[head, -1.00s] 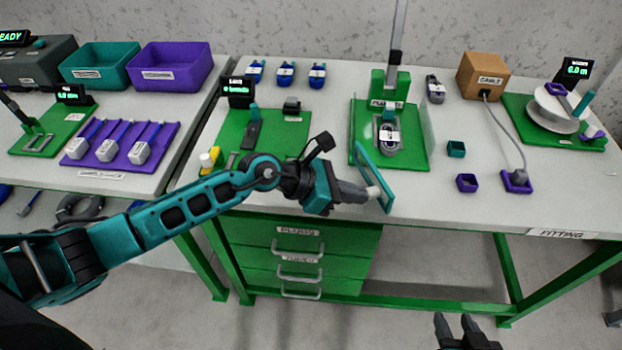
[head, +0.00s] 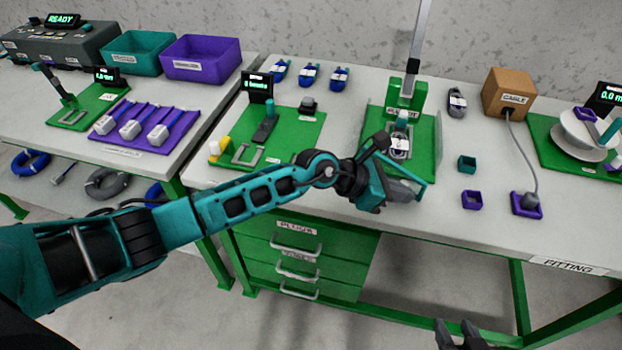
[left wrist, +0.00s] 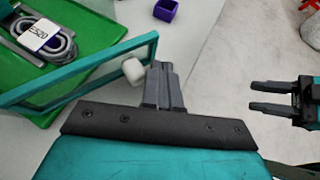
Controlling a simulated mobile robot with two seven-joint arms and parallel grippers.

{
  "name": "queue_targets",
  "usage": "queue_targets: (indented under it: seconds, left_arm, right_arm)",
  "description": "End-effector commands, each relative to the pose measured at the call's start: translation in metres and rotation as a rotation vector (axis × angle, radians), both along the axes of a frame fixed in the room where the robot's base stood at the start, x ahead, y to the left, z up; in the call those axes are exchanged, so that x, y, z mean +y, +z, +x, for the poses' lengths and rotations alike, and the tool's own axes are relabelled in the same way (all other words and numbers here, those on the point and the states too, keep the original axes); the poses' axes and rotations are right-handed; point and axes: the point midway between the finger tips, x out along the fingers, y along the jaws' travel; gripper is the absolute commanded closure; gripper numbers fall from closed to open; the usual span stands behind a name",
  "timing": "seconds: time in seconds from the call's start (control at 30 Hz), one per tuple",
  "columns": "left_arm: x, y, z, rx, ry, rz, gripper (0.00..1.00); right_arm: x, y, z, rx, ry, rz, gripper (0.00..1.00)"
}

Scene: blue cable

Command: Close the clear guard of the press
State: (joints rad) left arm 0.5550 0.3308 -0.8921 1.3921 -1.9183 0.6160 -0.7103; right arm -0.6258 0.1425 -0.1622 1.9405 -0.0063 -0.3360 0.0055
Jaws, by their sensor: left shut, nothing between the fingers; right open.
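The press (head: 408,92) stands on a green base at the back middle of the fitting table. Its clear guard (head: 415,165) has a teal frame and stands at the front of the base, partly hidden by my left gripper. In the left wrist view the guard frame (left wrist: 60,82) runs slantwise, with a white knob (left wrist: 134,71) at its right end. My left gripper (left wrist: 163,78) is shut and empty, its fingers right beside the knob; contact is hard to tell. A coiled cable (head: 400,146) with a white tag lies in the press. My right gripper (head: 458,328) is open, low in front of the table.
A teal cup (head: 467,163) and a purple cup (head: 472,200) stand right of the press. A brown cable box (head: 509,94) and a reel (head: 585,135) are further right. A green fixture board (head: 290,140) lies left of the press.

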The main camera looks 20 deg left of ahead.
Motion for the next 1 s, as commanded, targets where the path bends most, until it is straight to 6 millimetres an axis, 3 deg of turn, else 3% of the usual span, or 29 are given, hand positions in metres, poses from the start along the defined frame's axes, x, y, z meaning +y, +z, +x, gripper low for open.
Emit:
queue_targets:
  seconds: [0.5, 1.0]
  left_arm:
    - [-0.031, -0.002, 0.042, -0.001, 0.001, -0.001, 1.0]
    - [-0.035, 0.0, 0.051, 0.0, 0.0, 0.0, 1.0]
  right_arm:
    - [0.0, -0.033, 0.0, 0.001, 0.001, 0.0, 0.57]
    - [0.007, -0.031, 0.003, -0.002, 0.009, 0.012, 0.57]
